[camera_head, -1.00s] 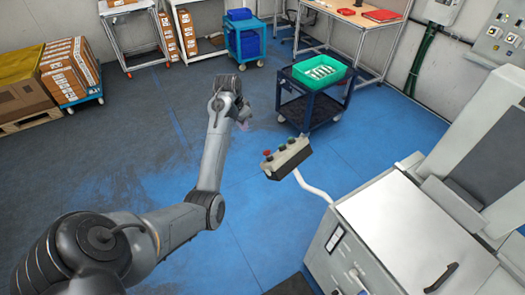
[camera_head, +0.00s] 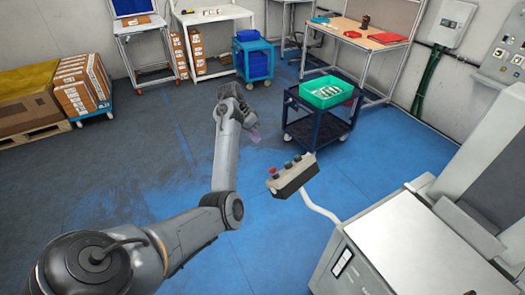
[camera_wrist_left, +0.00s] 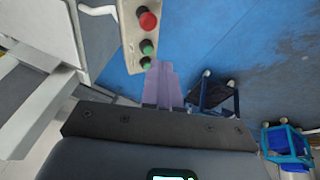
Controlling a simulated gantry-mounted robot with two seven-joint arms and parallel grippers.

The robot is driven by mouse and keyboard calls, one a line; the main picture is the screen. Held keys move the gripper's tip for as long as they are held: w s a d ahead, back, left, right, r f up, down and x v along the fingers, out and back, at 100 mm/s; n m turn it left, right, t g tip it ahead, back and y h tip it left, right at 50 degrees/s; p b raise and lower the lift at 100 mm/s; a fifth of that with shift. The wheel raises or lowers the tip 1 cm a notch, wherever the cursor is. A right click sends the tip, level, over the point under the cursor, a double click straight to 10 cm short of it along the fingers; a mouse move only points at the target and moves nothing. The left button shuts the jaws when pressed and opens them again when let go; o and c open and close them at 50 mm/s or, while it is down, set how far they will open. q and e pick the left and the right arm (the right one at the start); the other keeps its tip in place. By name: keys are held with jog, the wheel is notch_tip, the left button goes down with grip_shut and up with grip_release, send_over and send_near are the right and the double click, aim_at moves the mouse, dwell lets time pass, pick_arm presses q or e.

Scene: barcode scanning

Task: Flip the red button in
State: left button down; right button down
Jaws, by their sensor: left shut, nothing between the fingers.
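The red button (camera_head: 272,170) is at the left end of a control box (camera_head: 293,179) on a white bent arm, beside green buttons (camera_head: 288,165). In the left wrist view the red button (camera_wrist_left: 148,21) is at the top, with the green ones below it along the box. My left gripper (camera_head: 254,136) is up and to the left of the box in the head view, apart from it. In the left wrist view its purple fingers (camera_wrist_left: 161,80) are shut and empty, with the tips near the lower green button. My right gripper is not in view.
A white machine (camera_head: 410,245) stands to the right of the box. A dark blue cart (camera_head: 315,122) with a green bin (camera_head: 325,91) stands behind it. Open blue floor (camera_head: 270,235) lies in front and to the left.

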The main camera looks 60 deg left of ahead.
pick_arm(q)
send_near(272, 168)
notch_tip(272, 168, down, 2)
jog(key=w+a, duration=0.2)
jog(key=shift+d+f+p, duration=0.45)
jog(key=shift+d+f, duration=0.25)
jog(key=shift+f, duration=0.25)
jog(key=shift+d+f+p, duration=0.4)
jog(key=shift+d+f, duration=0.25)
jog(key=shift+f, duration=0.3)
